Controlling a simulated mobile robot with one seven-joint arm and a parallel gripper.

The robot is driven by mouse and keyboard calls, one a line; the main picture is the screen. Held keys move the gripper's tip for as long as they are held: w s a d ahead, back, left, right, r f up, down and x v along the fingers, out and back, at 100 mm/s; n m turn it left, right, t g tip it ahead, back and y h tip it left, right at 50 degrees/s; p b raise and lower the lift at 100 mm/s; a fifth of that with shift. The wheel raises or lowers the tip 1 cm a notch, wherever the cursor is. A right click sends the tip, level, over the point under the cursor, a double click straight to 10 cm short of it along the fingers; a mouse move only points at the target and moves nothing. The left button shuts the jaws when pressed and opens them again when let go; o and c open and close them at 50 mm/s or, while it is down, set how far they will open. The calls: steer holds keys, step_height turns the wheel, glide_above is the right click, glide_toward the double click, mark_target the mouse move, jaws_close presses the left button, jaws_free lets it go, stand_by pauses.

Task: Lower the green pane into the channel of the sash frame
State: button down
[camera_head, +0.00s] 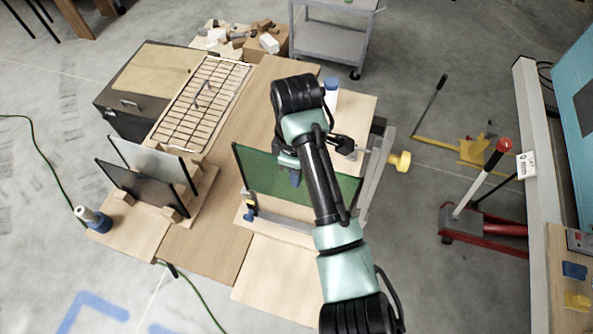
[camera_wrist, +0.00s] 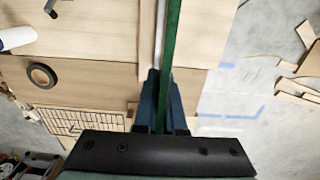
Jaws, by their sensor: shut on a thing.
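The green pane (camera_head: 262,172) stands upright on edge in the head view, crossing behind my arm. My gripper (camera_head: 291,167) is shut on its upper edge. In the wrist view the pane (camera_wrist: 171,45) shows edge-on as a green strip between the blue fingers of my gripper (camera_wrist: 160,85). A pale metal strip, seemingly the channel of the sash frame (camera_wrist: 159,35), runs just left of the pane there. In the head view the sash frame's grey upright (camera_head: 376,172) stands at the pane's right end. My arm hides the middle, and I cannot tell whether the lower edge is inside the channel.
Two dark-framed panes (camera_head: 145,188) stand in a wooden rack at left. A wire rack (camera_head: 203,103) lies behind them. Bare wood (camera_head: 280,280) lies in front.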

mark_target(296, 202)
steer(key=shift+f+b, duration=3.1)
steer(key=shift+f, duration=2.85)
stand_by(2.0)
